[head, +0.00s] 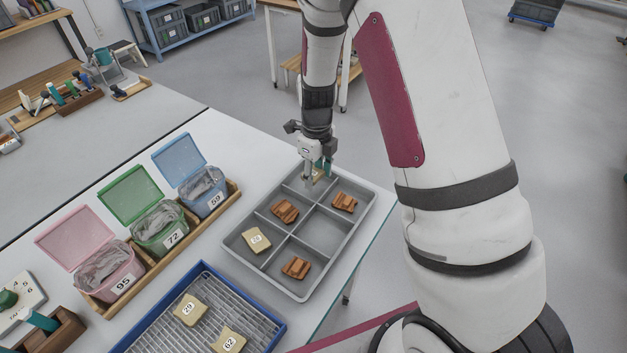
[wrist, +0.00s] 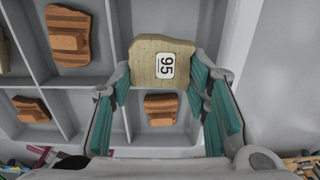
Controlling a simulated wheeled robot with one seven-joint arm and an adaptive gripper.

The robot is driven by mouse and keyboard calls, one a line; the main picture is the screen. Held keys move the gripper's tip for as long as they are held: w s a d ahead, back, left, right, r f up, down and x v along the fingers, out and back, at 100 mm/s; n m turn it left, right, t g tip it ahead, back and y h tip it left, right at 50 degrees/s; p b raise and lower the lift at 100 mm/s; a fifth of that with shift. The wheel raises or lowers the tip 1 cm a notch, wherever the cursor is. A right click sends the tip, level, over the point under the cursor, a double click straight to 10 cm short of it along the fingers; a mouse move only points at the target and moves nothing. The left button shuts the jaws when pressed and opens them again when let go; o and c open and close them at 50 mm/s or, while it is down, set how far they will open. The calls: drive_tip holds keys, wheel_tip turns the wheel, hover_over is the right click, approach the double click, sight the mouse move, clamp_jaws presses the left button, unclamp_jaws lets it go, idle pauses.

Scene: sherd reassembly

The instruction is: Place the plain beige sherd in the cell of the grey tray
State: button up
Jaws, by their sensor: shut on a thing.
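My gripper (head: 316,178) is over the far-left cell of the grey tray (head: 230,246) in the head view. In the wrist view my gripper (wrist: 161,82) has its teal finger pads on both sides of a plain beige sherd (wrist: 145,54) labelled 95 and is shut on it. The wrist view looks down past this sherd into the tray's cells. How high the sherd is above the cell floor is hard to tell. In the head view it is mostly hidden by my gripper.
The grey tray holds brown striped sherds (head: 344,202) and a beige sherd (head: 256,240) in other cells; its middle-right cell (head: 322,232) is empty. A blue-rimmed rack (head: 204,265) holds beige sherds 29 and 62. Lidded boxes (head: 160,229) stand left.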

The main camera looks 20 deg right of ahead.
sight(314, 173)
drive_tip(key=shift+w+a, duration=0.2)
drive_tip(key=shift+w, duration=0.35)
drive_tip(key=shift+f, duration=1.8)
drive_tip(key=shift+f, duration=0.1)
drive_tip(key=o, duration=0.9)
drive_tip(key=shift+c, duration=0.2)
wheel_tip(314, 173, up, 12)
drive_tip(key=shift+s+r+p, duration=0.1)
drive_tip(key=shift+r+p, duration=0.1)
drive_tip(key=shift+p, duration=0.15)
